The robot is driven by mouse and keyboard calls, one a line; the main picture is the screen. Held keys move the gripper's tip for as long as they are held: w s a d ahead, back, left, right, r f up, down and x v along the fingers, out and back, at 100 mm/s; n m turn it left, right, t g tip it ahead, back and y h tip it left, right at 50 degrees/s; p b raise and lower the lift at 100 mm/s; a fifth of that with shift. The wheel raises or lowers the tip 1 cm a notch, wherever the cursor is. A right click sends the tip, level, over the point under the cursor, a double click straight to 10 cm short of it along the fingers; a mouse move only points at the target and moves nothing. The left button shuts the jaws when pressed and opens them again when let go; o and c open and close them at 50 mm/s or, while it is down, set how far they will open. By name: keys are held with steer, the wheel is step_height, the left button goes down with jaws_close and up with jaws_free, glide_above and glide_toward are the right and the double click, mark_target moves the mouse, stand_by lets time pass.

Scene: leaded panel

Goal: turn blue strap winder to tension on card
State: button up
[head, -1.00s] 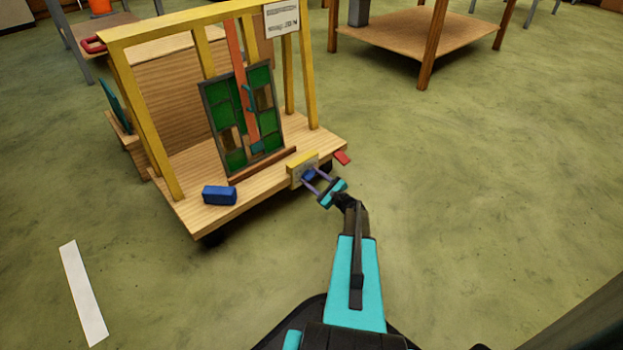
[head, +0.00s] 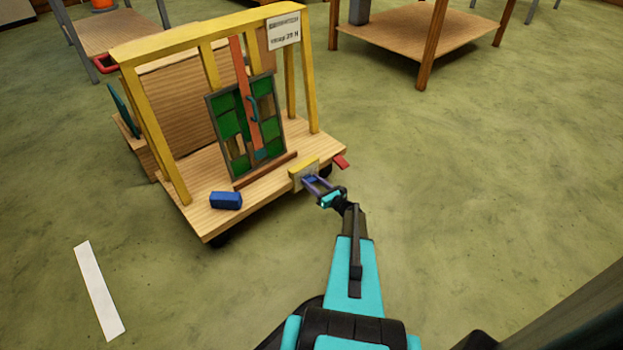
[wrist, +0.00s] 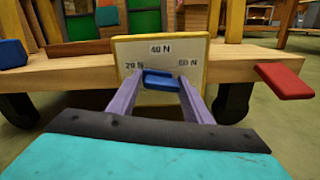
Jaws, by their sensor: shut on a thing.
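The blue strap winder (wrist: 160,80) sits on the front of a yellow-edged dial plate (wrist: 192,45) marked 20 N, 40 N and 60 N. The plate is fixed to the cart's front edge and also shows in the head view (head: 298,178). My gripper (wrist: 159,88) is shut on the winder, one purple finger on each side. The winder's bar lies nearly level in the wrist view, and I see no clear pointer. The white card (head: 284,31) hangs at the frame's top right; its print is too small to read surely. A red strap (head: 242,90) runs down over the leaded panel (head: 228,124).
A blue block (head: 226,201) lies on the cart deck (head: 200,217) at front left. A red tab (wrist: 285,81) juts out right of the dial. A wooden table (head: 405,40) stands behind at right. The floor at right is clear.

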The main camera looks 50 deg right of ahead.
steer(key=shift+d+m+p, duration=0.25)
steer(key=shift+m+p, duration=0.65)
steer(key=shift+m, duration=0.05)
steer(key=shift+d+m+p, duration=0.2)
steer(key=shift+m+p, duration=0.65)
steer(key=shift+m, duration=0.1)
steer(key=o, duration=0.9)
steer(key=shift+o, duration=0.2)
steer(key=shift+a, duration=0.15)
steer(key=shift+s+a, duration=0.1)
steer(key=s+p, duration=0.2)
steer(key=s, duration=1.1)
steer(key=shift+s+a, duration=0.35)
steer(key=shift+a, duration=0.1)
